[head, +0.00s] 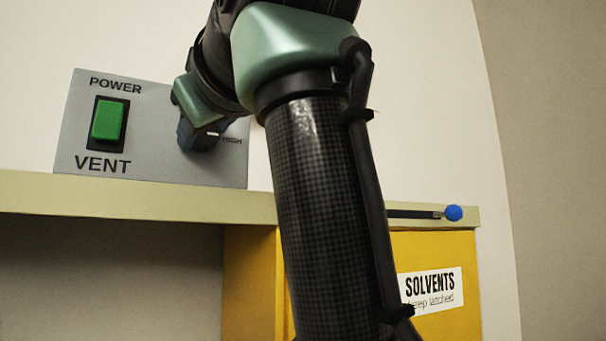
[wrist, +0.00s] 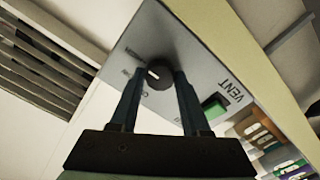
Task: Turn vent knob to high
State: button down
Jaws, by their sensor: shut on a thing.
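The vent panel is a grey plate (head: 150,165) with POWER, VENT and HIGH lettering; it also shows in the wrist view (wrist: 190,55). The vent knob (wrist: 158,77) is round and dark with a white pointer mark. My gripper (wrist: 159,73) is shut on the knob, one finger on each side. In the head view my gripper (head: 200,138) hides most of the knob. A short white mark shows there, just left of the HIGH label (head: 232,140) and roughly level with it. The other knob labels are hidden or too small to read.
A green power switch (head: 108,120) sits left of the knob. The panel stands on a pale shelf (head: 130,196). A blue-tipped rod (head: 453,213) lies at the shelf's right end. A yellow solvents cabinet (head: 250,280) is below. A slatted grille (wrist: 50,60) shows in the wrist view.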

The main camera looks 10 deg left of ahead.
dwell(0.5)
jog(key=shift+c, duration=1.9)
grip_release()
jog(key=b+v, duration=0.6)
jog(key=v, duration=0.7)
